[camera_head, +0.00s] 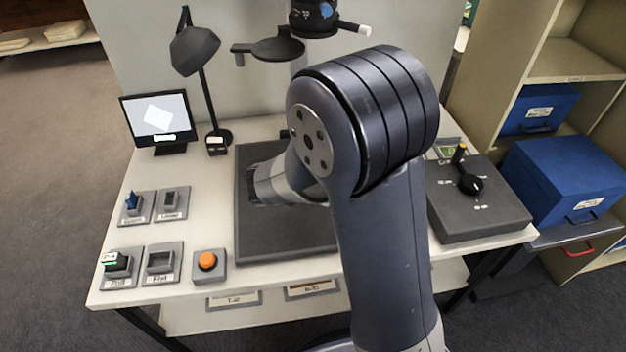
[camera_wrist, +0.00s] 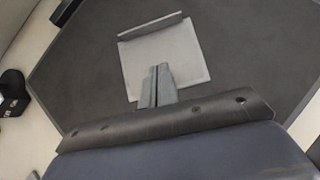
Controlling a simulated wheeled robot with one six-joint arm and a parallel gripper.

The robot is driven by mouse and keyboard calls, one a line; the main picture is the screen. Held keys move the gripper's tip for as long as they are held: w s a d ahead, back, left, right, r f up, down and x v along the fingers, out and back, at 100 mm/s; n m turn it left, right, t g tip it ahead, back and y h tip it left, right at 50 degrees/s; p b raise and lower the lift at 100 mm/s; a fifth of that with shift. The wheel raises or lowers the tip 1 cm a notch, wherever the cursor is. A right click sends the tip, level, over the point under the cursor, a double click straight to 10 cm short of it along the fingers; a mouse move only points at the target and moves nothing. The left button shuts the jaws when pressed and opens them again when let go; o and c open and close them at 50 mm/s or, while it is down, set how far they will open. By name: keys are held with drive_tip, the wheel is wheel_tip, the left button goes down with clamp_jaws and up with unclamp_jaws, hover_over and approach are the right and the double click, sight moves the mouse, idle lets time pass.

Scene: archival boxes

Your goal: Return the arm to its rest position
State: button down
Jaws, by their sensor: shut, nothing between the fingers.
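My gripper (camera_wrist: 158,82) shows in the wrist view with its two fingers together and nothing between them. It points toward a light grey square plate (camera_wrist: 185,65) with a raised bar along one edge, lying on a dark mat (camera_wrist: 240,60). I cannot tell the height of the fingertips above the plate. In the head view my arm stands in front of the dark mat (camera_head: 285,235) on the table; it hides the gripper's fingers and the plate.
A monitor (camera_head: 157,118), a lamp (camera_head: 195,50) and an orange button (camera_head: 207,261) stand left on the white table. A grey control box (camera_head: 475,215) with a black knob is at right. Blue boxes (camera_head: 565,178) sit on the right shelf. An overhead camera stand (camera_head: 275,47) is behind my arm.

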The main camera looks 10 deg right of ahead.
drive_tip(key=p+v, duration=0.1)
drive_tip(key=v, duration=0.5)
drive_tip(key=shift+s+a+r+p, duration=0.2)
drive_tip(key=shift+r+p, duration=0.15)
